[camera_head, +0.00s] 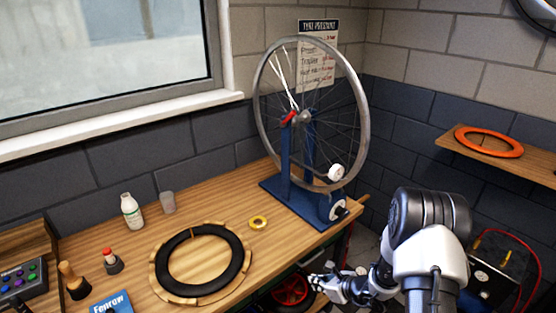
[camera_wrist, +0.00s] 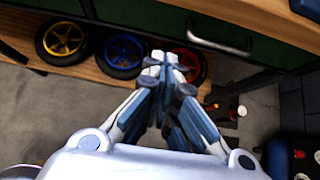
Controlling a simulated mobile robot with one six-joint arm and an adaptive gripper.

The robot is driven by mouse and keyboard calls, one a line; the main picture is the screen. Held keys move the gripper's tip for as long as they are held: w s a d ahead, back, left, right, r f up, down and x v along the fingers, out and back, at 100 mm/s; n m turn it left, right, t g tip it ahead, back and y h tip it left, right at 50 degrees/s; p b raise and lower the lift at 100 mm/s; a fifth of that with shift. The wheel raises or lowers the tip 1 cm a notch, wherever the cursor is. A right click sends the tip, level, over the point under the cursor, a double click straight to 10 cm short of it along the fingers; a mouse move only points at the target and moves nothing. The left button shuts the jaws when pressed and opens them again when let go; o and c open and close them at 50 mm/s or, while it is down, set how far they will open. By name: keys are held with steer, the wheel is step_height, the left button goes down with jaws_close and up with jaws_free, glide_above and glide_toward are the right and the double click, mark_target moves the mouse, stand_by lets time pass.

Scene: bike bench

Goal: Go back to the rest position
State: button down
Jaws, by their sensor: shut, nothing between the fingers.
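My gripper (camera_head: 322,284) hangs beside the front edge of the bench, low and to the right of the bench top in the head view. In the wrist view my gripper (camera_wrist: 168,66) points away from the camera, with its fingertips together and nothing between them. Below and beyond it are the floor and a low wooden shelf (camera_wrist: 88,73). The wooden bench top (camera_head: 135,250) stands to the left of my arm in the head view.
A wheel (camera_head: 262,118) stands in a blue truing stand (camera_head: 284,168) at the bench's right end. An orange ring (camera_head: 489,151) lies on the right wall shelf (camera_head: 452,145).

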steer(key=s+a+r+n+g+y, duration=0.1)
steer(key=a+r+n, duration=0.3)
steer(key=r, duration=0.4)
steer(key=s+a+r+n+y, duration=0.1)
steer(key=a+r+n, duration=0.25)
steer(key=r, duration=0.45)
steer(key=s+a+r+n+g, duration=0.3)
steer(key=s+a+r+n, duration=0.1)
steer(key=s+r+n, duration=0.5)
steer(key=s+d+r+n+h, duration=0.25)
steer(key=s+r+n, duration=0.45)
steer(key=s, duration=0.6)
steer(key=s+d+r+n+t+h, duration=0.1)
steer(key=s+d+r+n+h, duration=0.2)
steer(key=s+d+n+h, duration=0.2)
steer(key=s+d, duration=0.2)
steer(key=s, duration=0.2)
steer(key=shift+d, duration=0.2)
